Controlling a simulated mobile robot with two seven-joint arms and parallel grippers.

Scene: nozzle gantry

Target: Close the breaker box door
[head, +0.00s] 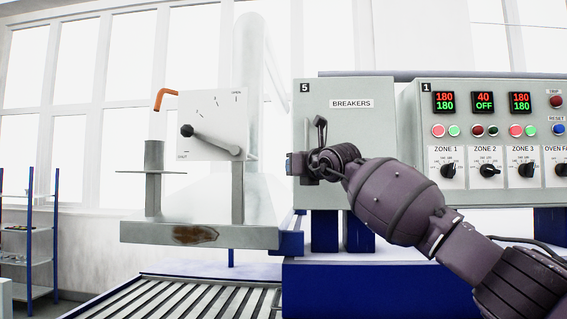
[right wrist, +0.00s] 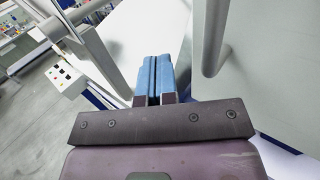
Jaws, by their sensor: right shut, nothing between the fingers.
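The grey breaker box door (head: 365,135), labelled BREAKERS and marked 5, faces me in the middle of the head view. It looks flat to the front, but I cannot tell whether a gap remains at its edge. My right gripper (head: 290,164) is at the door's left edge, in front of its lower part. In the right wrist view its blue fingers (right wrist: 152,80) are together and empty. A grey panel with a rounded upright bar (right wrist: 215,40) stands just right of the fingers there. My right forearm hides the door's lower right part. My left gripper is out of view.
The control panel (head: 470,98) with displays and knobs is right of the breaker box. A white dial plate with a lever (head: 213,125) stands to the left on a grey ledge (head: 200,235). A slatted roller bed (head: 185,302) lies below. Blue shelving (head: 28,235) is far left.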

